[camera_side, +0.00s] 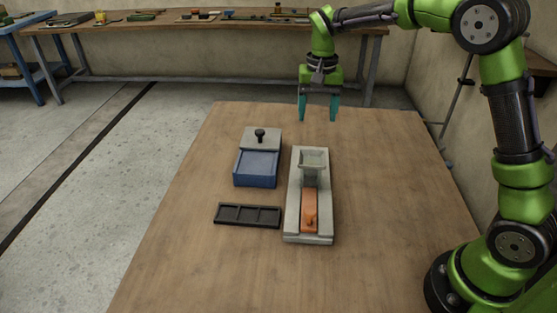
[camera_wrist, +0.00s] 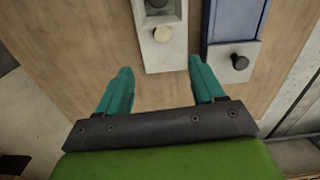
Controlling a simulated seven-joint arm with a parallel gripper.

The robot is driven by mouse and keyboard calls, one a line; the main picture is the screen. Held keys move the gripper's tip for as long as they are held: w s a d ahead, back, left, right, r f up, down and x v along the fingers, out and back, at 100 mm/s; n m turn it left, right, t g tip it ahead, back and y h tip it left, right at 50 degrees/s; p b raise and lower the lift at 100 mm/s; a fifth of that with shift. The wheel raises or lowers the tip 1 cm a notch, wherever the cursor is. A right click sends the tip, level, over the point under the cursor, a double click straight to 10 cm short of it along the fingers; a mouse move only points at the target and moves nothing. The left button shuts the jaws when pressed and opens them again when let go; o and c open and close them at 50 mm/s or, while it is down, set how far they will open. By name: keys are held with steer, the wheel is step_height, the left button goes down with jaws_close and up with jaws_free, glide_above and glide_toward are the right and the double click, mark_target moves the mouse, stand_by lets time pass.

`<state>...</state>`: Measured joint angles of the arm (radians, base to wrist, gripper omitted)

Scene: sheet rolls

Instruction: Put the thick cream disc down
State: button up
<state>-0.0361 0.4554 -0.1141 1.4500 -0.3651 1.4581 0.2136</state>
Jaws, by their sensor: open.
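The cream disc (camera_wrist: 162,34) lies on the near end of the grey fixture (camera_wrist: 165,58) in the wrist view. In the side view I cannot make the disc out; the hopper (camera_side: 313,160) on the grey fixture (camera_side: 293,205) stands in front of that end. An orange slider (camera_side: 309,212) sits in the fixture's channel. My gripper (camera_side: 318,115) is above the table, beyond the fixture's far end in the side view. Its teal fingers are apart with nothing between them; they also show in the wrist view (camera_wrist: 160,70), short of the disc.
A blue box (camera_side: 256,170) with a grey end and black knob (camera_side: 260,133) stands left of the fixture. A black compartment tray (camera_side: 247,215) lies in front of the box. The table's right side is clear. A cluttered workbench (camera_side: 200,24) stands behind.

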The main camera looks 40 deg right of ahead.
steer(key=shift+m, duration=0.4)
step_height(320, 180, down, 10)
steer(key=shift+w+f, duration=0.1)
steer(key=shift+f, duration=0.05)
steer(key=shift+w+f, duration=0.15)
steer(key=shift+f, duration=1.2)
steer(key=shift+w+f, duration=0.15)
steer(key=shift+f, duration=1.15)
steer(key=c, duration=1.2)
step_height(320, 180, up, 10)
steer(key=s+a+r+n, duration=0.2)
steer(key=s+r+n, duration=0.4)
steer(key=s+n, duration=0.3)
steer(key=n, duration=1)
glide_above(268, 217)
step_height(268, 217, down, 6)
step_height(268, 217, down, 10)
steer(key=shift+r, duration=0.1)
